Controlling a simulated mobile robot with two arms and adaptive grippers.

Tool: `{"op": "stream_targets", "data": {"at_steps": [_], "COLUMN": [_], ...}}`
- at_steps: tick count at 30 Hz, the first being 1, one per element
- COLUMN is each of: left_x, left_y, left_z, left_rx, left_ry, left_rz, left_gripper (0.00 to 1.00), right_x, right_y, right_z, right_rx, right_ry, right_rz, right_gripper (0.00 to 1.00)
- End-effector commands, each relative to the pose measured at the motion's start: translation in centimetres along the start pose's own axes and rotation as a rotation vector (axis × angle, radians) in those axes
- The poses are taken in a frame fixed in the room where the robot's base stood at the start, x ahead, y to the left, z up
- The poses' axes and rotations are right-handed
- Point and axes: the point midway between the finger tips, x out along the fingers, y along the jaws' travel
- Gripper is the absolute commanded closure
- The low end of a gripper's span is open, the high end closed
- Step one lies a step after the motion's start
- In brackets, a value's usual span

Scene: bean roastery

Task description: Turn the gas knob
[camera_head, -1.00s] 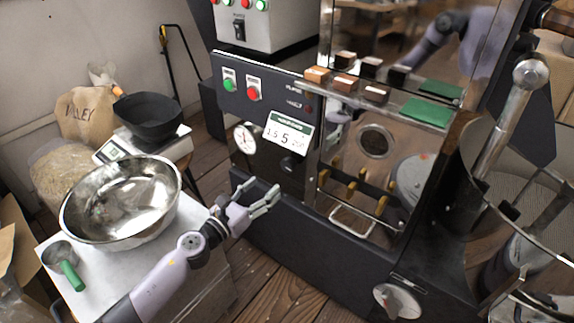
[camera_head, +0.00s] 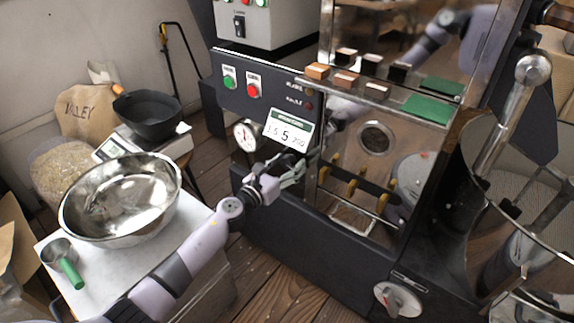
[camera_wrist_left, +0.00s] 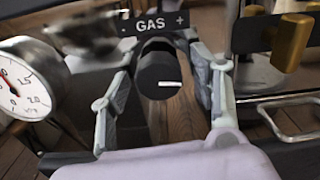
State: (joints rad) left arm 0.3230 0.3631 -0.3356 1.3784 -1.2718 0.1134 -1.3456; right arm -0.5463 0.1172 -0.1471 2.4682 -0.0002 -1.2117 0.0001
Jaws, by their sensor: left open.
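The gas knob (camera_wrist_left: 157,73) is a round black knob with a white pointer line, below a black plate marked GAS (camera_wrist_left: 152,24). Its line lies nearly level, towards the right in the left wrist view. My left gripper (camera_head: 292,168) is open at the front of the black roaster, below the numbered card. In the left wrist view its fingers stand on either side of the knob, with the knob between them. I cannot tell whether they touch it. In the head view the gripper largely hides the knob. My right gripper is not in view.
A round gauge (camera_head: 245,136) sits left of the knob and shows large in the wrist view (camera_wrist_left: 28,80). A metal loop handle (camera_wrist_left: 293,118) is to the right. A steel bowl (camera_head: 121,200) stands on the white table beside my left arm. Another knob (camera_head: 397,299) is low right.

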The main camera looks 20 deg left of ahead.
Motion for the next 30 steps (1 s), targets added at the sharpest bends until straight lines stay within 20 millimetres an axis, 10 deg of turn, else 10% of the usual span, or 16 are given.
{"op": "stream_targets", "data": {"at_steps": [21, 30], "left_x": [-0.05, -0.06], "left_y": [0.03, 0.02], "left_z": [-0.02, 0.0], "left_rx": [0.0, -0.029], "left_ry": [0.0, 0.001], "left_rz": [0.0, 0.0], "left_gripper": [0.9, 0.91], "right_x": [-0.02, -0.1], "right_y": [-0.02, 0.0], "right_z": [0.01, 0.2], "right_rx": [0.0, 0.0], "right_ry": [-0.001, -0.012], "right_rz": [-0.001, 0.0], "right_gripper": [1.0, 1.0]}}
